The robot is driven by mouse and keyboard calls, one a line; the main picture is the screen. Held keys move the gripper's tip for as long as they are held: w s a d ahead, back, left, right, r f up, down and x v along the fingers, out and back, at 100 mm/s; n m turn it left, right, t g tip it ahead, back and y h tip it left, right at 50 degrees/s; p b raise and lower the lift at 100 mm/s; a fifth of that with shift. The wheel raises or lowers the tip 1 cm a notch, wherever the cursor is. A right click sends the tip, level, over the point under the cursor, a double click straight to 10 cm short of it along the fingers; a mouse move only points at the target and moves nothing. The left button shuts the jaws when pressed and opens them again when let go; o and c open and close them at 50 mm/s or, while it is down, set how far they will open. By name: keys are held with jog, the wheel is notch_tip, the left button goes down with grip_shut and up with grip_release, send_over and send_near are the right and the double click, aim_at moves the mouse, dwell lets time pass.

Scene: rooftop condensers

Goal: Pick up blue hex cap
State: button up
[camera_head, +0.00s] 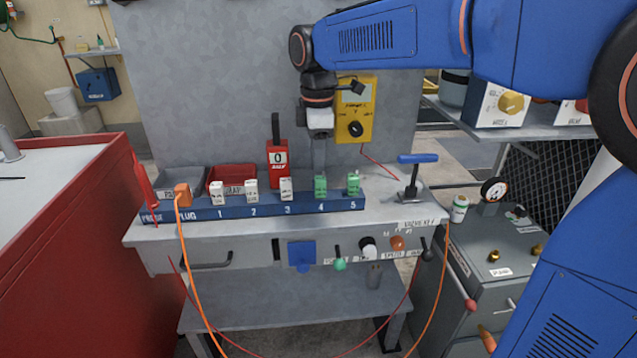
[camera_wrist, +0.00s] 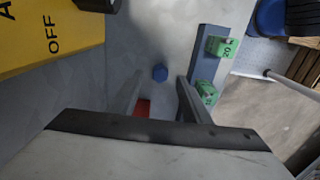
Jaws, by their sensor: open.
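The blue hex cap (camera_wrist: 160,72) is small and sits on the grey bench surface in the wrist view. It lies just past and between the two fingertips of my gripper (camera_wrist: 159,83). The fingers are spread apart, with nothing held. In the head view my gripper (camera_head: 319,165) points down behind the green plug numbered 4. I cannot make out the cap in the head view.
A blue rail (camera_head: 262,208) with several white and green plugs runs along the bench front. A yellow meter box (camera_head: 355,108) stands close to my gripper. A red block (camera_head: 278,157) and blue-handled T-shaped tool (camera_head: 416,159) are on either side.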

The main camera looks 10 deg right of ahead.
jog(key=shift+f, duration=1.1)
grip_shut()
notch_tip(320, 180, up, 10)
jog(key=c, duration=0.7)
grip_release()
grip_shut()
